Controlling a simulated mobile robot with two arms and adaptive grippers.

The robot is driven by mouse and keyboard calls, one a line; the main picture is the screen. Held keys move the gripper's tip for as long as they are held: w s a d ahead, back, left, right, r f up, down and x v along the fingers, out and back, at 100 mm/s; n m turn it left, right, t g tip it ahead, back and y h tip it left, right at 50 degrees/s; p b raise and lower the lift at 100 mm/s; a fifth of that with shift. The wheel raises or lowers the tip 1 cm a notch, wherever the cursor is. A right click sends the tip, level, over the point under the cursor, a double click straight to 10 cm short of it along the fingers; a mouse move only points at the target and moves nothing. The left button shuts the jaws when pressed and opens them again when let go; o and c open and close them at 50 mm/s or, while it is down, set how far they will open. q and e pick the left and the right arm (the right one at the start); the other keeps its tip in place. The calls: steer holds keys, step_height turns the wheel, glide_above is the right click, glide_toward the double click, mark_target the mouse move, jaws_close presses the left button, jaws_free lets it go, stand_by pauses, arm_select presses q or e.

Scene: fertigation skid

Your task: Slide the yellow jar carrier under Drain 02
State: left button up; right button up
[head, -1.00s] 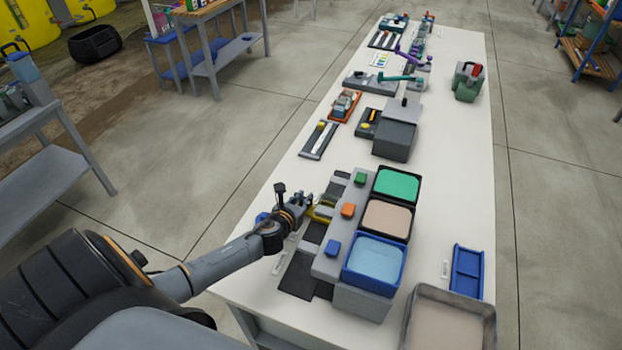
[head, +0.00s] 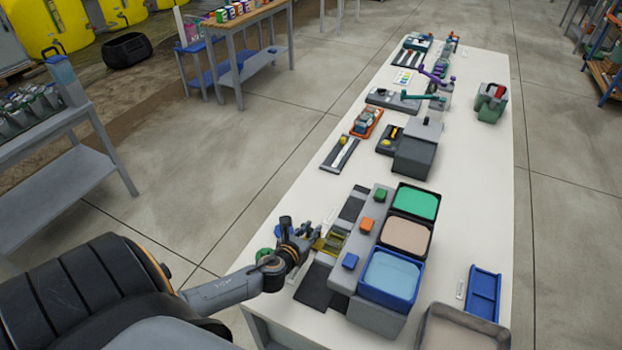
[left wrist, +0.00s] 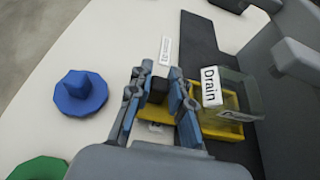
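The yellow jar carrier (head: 329,244) sits on the dark strip (head: 318,288) along the left side of the grey drain unit. In the left wrist view, the carrier (left wrist: 232,102) bears a clear jar (left wrist: 240,92) and a white "Drain" label (left wrist: 211,87). My left gripper (head: 312,240) is at the carrier's outer end. In the wrist view, its blue-padded fingers (left wrist: 157,100) stand on either side of a small dark block, with yellow below, and look closed on this end. The fingers hide part of it. My right gripper is not in view.
The grey unit carries green, orange (head: 366,223) and blue (head: 350,261) blocks, beside green, beige and blue trays (head: 391,276). A blue knobbed lid (left wrist: 81,92) and a green one (left wrist: 38,169) lie on the white table left of the gripper.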

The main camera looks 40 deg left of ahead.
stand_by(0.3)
arm_select(q)
steer(key=shift+s, duration=0.25)
steer(key=v, duration=1.1)
steer(key=shift+s+d+r, duration=0.1)
steer(key=shift+s+r, duration=0.05)
steer(key=shift+s, duration=0.1)
